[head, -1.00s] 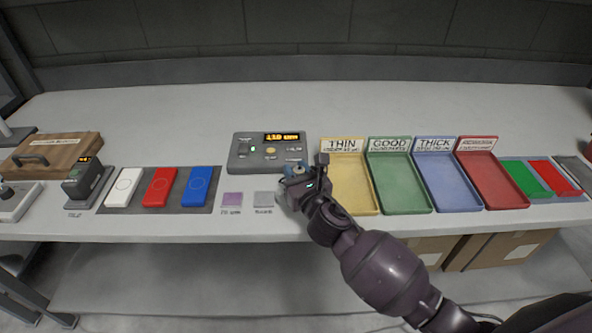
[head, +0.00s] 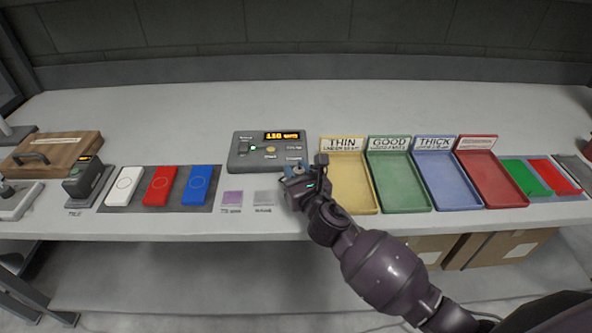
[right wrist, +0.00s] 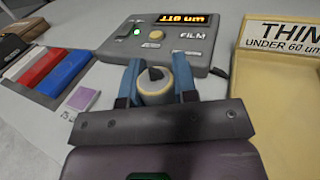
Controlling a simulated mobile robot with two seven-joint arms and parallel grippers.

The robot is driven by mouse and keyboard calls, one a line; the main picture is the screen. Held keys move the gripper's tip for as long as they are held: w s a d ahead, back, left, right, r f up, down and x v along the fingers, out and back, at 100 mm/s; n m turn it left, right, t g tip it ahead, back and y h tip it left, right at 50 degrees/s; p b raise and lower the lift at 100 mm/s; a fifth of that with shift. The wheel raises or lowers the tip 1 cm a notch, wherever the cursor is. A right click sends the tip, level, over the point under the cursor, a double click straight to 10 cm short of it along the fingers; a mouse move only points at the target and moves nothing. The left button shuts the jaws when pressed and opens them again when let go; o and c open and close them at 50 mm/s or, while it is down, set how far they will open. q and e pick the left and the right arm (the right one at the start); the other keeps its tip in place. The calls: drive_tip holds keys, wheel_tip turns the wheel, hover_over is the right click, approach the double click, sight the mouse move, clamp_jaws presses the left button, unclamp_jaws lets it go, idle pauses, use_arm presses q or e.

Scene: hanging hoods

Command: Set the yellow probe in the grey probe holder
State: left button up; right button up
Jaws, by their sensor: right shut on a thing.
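My right gripper (head: 297,172) is over the front of the bench, just in front of the grey film gauge box (head: 243,158). In the right wrist view its two blue fingers (right wrist: 157,82) are shut on the yellow probe (right wrist: 155,92), a pale yellow round body with a dark top. The probe's lower end is hidden by the gripper. I cannot clearly make out a grey probe holder in either view; it may be hidden behind the gripper. My left gripper is not in view.
The gauge display (head: 282,136) is lit. Left of the gripper lie a purple square (head: 231,198), a grey square (head: 265,198) and white, red and blue blocks (head: 160,186). The yellow THIN tray (head: 351,185) is close on the right. The bench behind is clear.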

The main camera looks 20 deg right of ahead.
drive_tip(key=shift+f, duration=0.45)
drive_tip(key=o, duration=1)
drive_tip(key=shift+s, duration=0.1)
drive_tip(key=s, duration=0.7)
drive_tip(key=s+d, duration=0.1)
drive_tip(key=s, duration=0.2)
drive_tip(key=shift+s+r, duration=0.1)
drive_tip(key=shift+s, duration=0.2)
